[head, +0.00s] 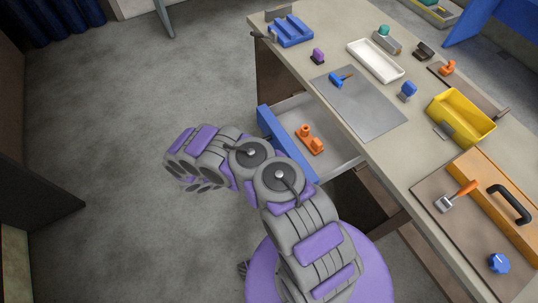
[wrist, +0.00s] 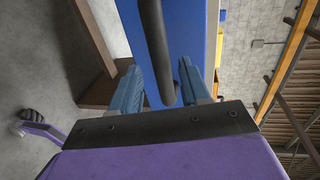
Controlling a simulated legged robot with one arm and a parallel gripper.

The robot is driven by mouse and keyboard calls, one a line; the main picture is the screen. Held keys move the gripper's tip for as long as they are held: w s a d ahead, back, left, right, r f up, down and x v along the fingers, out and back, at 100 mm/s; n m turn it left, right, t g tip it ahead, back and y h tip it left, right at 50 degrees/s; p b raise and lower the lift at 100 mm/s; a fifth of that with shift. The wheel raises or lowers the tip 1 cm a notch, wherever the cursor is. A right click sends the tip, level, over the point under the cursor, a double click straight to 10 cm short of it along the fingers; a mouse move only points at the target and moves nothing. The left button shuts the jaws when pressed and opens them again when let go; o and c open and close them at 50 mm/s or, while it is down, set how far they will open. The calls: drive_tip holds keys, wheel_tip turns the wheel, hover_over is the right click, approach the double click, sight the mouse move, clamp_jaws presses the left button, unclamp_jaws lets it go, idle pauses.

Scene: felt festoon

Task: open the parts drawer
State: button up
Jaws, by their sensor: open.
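The parts drawer (head: 337,132) stands pulled out from the bench's side in the head view. Its blue front (head: 268,125) is partly covered by my arm. An orange part (head: 310,139) lies inside on the grey floor. In the wrist view, the blue drawer front (wrist: 190,25) is close ahead, with a dark bar handle (wrist: 156,45) running up from between the fingers. My gripper (wrist: 160,82) is open, its two blue fingers on either side of the handle's lower end. Contact between fingers and handle cannot be told. My fingertips cannot be made out in the head view.
The bench top (head: 400,160) holds a grey mat (head: 365,105), a white tray (head: 375,60), a yellow bin (head: 460,115), a wooden box (head: 495,200) with a dark handle, and several small parts. The grey floor (head: 110,110) left of the drawer is clear.

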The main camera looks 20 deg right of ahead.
drive_tip(key=p+v, duration=0.1)
drive_tip(key=v, duration=1.2)
drive_tip(key=shift+a+p, duration=0.35)
drive_tip(key=shift+p, duration=0.05)
drive_tip(key=d+r+m+g+y, duration=0.1)
drive_tip(key=d+r+m+g, duration=0.1)
drive_tip(key=d+r+m, duration=0.45)
drive_tip(key=d+r+m+g+y, duration=0.1)
drive_tip(key=d+r+m+g, duration=0.15)
drive_tip(key=r, duration=0.65)
drive_tip(key=d+r+m+g, duration=0.1)
drive_tip(key=d+r+m, duration=0.2)
drive_tip(key=r+m, duration=0.4)
drive_tip(key=s+d+r+m+g+y, duration=0.25)
drive_tip(key=s+r+m+y, duration=0.25)
drive_tip(key=s+r+m, duration=0.45)
drive_tip(key=s+a+r+m+t+y, duration=0.1)
drive_tip(key=s+a+r+m+y, duration=0.1)
drive_tip(key=s, duration=0.5)
drive_tip(key=s+a+r+m+t+y, duration=0.2)
drive_tip(key=s+a+r+m+y, duration=0.1)
drive_tip(key=s+m, duration=0.2)
drive_tip(key=s+a+r+m+t+y, duration=0.2)
drive_tip(key=s+m+y, duration=0.1)
drive_tip(key=s, duration=0.5)
drive_tip(key=shift+s+a+r+m+y, duration=0.15)
drive_tip(key=shift+s+a+m+y, duration=0.2)
drive_tip(key=shift+m, duration=0.5)
